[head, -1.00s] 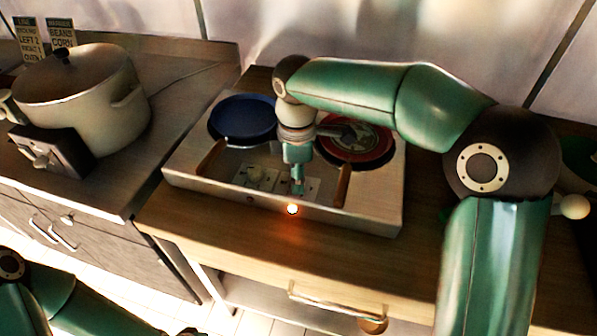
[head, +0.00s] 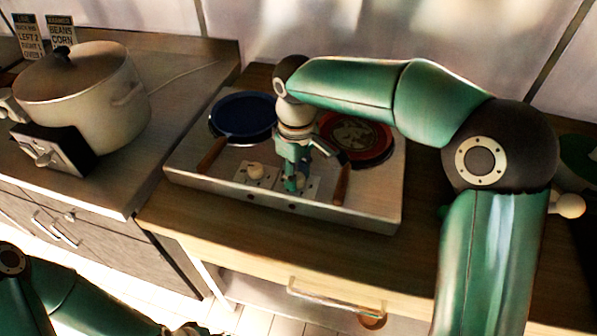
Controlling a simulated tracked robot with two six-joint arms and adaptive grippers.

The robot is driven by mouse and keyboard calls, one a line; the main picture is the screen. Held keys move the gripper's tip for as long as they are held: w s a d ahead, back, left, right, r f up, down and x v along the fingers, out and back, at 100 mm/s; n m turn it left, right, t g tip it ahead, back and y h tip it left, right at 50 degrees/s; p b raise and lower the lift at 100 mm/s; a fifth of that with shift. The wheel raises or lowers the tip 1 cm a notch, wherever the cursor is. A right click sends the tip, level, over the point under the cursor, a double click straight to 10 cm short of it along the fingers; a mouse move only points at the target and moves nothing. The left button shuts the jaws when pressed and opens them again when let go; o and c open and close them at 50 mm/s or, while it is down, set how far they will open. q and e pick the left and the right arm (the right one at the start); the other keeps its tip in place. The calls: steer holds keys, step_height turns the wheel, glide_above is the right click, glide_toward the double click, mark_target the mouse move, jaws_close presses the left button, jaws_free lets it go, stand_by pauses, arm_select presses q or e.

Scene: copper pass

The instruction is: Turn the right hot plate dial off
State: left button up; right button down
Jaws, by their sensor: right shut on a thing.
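The hot plate unit (head: 370,217) is a pale metal box on the wooden counter. My right gripper (head: 290,187) points down at its front, shut on the right dial. The gripper hides that dial, so its pointer angle cannot be read. The right dial's pale backing plate (head: 313,187) shows beside the fingers. The left dial (head: 256,171) is a cream knob, free of my gripper. The small lamp (head: 292,208) on the front face below the right dial is dark. My left arm shows at the bottom left; its gripper's fingers cannot be made out.
A blue pan (head: 243,116) sits on the left burner and a reddish pan (head: 362,138) on the right one. Their wooden handles reach forward on either side of the dials. A large lidded pot (head: 85,100) stands on the left counter.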

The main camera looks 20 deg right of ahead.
mark_target(298, 176)
steer(key=shift+s+f, duration=0.1)
steer(key=shift+s, duration=0.05)
stand_by(0.3)
steer(key=c, duration=0.8)
jaws_free()
steer(key=shift+d, duration=0.1)
steer(key=shift+o, duration=0.2)
steer(key=shift+r, duration=0.2)
steer(key=shift+r, duration=0.25)
step_height(298, 176, up, 11)
